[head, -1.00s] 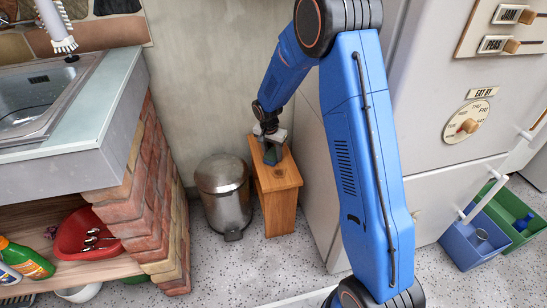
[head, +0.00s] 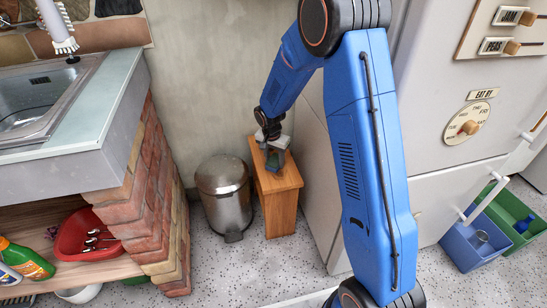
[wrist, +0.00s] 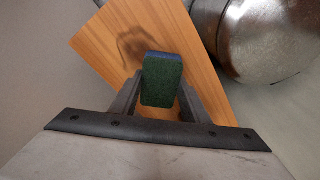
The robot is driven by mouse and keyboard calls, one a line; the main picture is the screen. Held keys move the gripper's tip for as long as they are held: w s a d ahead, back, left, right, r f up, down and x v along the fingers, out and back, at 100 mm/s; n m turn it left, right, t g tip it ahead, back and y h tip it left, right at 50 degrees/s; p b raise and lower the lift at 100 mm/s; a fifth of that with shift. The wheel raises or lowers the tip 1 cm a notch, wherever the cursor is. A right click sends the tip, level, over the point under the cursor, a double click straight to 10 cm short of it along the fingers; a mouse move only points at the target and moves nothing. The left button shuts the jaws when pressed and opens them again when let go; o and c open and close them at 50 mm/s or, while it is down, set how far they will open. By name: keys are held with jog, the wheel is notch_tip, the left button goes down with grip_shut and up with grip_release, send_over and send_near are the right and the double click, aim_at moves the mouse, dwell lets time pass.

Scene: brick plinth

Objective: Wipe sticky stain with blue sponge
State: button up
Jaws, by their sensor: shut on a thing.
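The blue sponge (wrist: 162,82) has a dark green face and a blue edge. My gripper (wrist: 160,92) is shut on it, one finger on each side. In the head view the sponge (head: 272,162) shows small below my gripper (head: 273,150), over the top of a wooden stand. A dark, smeared stain (wrist: 132,43) lies on the wood, beside the sponge and partly hidden behind it in the wrist view. I cannot tell whether the sponge touches the wood.
The narrow wooden stand (head: 287,180) is between a metal pedal bin (head: 222,195) and the white fridge (head: 318,185). A brick plinth (head: 150,200) with a sink (head: 35,100) is at the left. Blue and green bins (head: 475,245) are at the right.

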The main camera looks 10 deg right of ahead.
aim_at(280, 179)
jog(key=shift+s+r, duration=0.1)
jog(key=shift+s, duration=2)
jog(key=shift+s+f, duration=0.2)
jog(key=shift+s, duration=1.8)
jog(key=shift+r, duration=0.15)
jog(key=shift+r, duration=2.9)
notch_tip(280, 179, up, 3)
